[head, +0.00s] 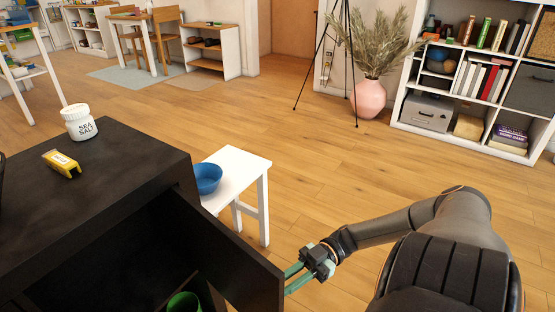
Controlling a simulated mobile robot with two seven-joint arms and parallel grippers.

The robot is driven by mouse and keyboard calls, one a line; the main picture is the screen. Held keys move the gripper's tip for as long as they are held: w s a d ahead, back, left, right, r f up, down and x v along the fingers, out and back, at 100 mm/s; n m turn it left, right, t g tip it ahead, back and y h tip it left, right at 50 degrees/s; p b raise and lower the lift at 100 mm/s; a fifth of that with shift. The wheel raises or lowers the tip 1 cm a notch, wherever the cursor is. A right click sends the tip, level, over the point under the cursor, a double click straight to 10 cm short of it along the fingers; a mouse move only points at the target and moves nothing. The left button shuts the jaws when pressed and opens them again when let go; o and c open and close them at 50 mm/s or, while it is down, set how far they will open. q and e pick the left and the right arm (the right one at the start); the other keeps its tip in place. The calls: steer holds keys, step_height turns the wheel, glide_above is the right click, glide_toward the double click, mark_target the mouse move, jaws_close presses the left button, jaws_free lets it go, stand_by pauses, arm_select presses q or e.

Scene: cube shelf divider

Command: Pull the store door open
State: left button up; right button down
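The black store cabinet (110,215) stands at the left, and its black door (232,258) is swung open, with the dark inside showing. A green round thing (184,302) is partly visible inside at the bottom. My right gripper (292,280) is at the door's free edge, on its outer side. Its two green fingers are apart, and their tips pass behind the door edge. Any handle there is hidden, so I cannot tell whether they hold something. My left gripper is not in view.
A white salt jar (79,122) and a yellow item (62,163) are on the cabinet top. A white stool (240,172) with a blue bowl (207,178) stands close beyond the door. Open wooden floor (330,175) lies to the right; a bookshelf (455,132) stands farther back.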

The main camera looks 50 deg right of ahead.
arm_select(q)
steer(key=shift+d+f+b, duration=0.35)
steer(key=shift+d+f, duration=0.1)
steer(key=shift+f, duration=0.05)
arm_select(e)
steer(key=shift+w+d+n+g, duration=0.1)
steer(key=shift+d+n+g, duration=0.25)
steer(key=shift+d, duration=0.5)
steer(key=c, duration=0.8)
jaws_free()
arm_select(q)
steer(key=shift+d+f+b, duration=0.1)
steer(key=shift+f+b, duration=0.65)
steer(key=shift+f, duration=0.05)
arm_select(e)
steer(key=v, duration=1.2)
steer(key=shift+d, duration=0.3)
steer(key=shift+f, duration=0.1)
